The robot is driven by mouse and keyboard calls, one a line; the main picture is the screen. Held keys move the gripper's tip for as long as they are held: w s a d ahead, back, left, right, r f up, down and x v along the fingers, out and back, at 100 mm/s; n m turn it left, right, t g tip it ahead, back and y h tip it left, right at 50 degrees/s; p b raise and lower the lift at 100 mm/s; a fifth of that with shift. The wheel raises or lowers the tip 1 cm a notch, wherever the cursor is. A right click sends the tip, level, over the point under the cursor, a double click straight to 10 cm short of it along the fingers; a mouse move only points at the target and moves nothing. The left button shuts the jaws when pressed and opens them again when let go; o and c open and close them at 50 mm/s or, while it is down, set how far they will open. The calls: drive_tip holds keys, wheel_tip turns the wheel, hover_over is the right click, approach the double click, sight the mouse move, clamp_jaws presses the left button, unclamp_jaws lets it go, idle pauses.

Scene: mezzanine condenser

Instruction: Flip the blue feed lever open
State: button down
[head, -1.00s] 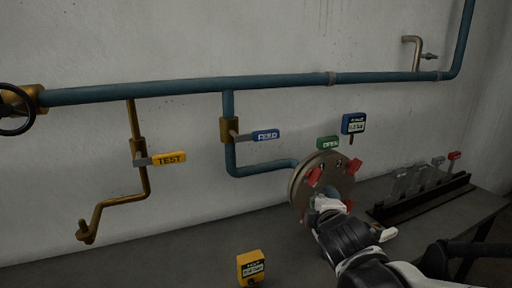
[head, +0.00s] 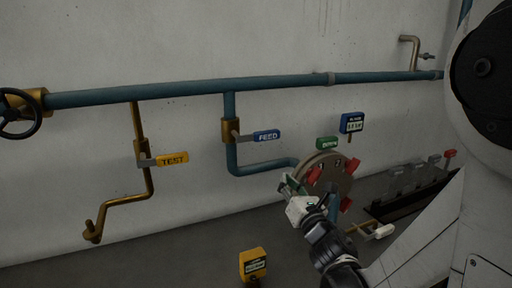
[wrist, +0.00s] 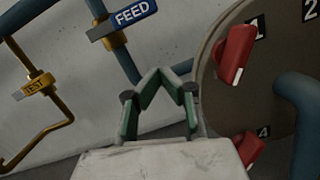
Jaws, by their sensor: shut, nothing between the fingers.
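The blue feed lever (head: 266,135), marked FEED, sticks out to the right from a brass valve (head: 230,131) on a vertical blue pipe. It lies crosswise to that pipe. In the wrist view the feed lever (wrist: 130,20) is at the top, ahead and left of my fingers. My gripper (head: 285,184) is below and slightly right of the lever, at the left edge of the round flanged disc. In the wrist view my gripper (wrist: 160,74) has its green fingers angled together, shut and empty, apart from the lever.
The disc (head: 325,170) with red clamps stands close right of my gripper. A yellow TEST lever (head: 172,159) is on the left. A yellow tagged box (head: 253,265) and a white-handled rod (head: 378,232) are on the bench. The wall around the feed lever is clear.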

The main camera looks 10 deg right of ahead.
sight(258, 137)
drive_tip(key=shift+a+f+n+t+y, duration=0.15)
drive_tip(key=shift+n+y, duration=0.35)
drive_tip(key=shift+n, duration=0.45)
drive_tip(key=shift+d+n+t+y, duration=0.15)
drive_tip(key=shift+n+y, duration=0.35)
drive_tip(key=shift+n, duration=0.45)
drive_tip(key=shift+s+a, duration=0.1)
drive_tip(key=w+a+r+p, duration=0.2)
drive_tip(key=w+r, duration=0.4)
drive_tip(key=w, duration=0.3)
drive_tip(key=shift+w+r+p, duration=0.2)
drive_tip(key=shift+w+p, duration=0.1)
drive_tip(key=shift+p, duration=0.05)
drive_tip(key=shift+r, duration=0.1)
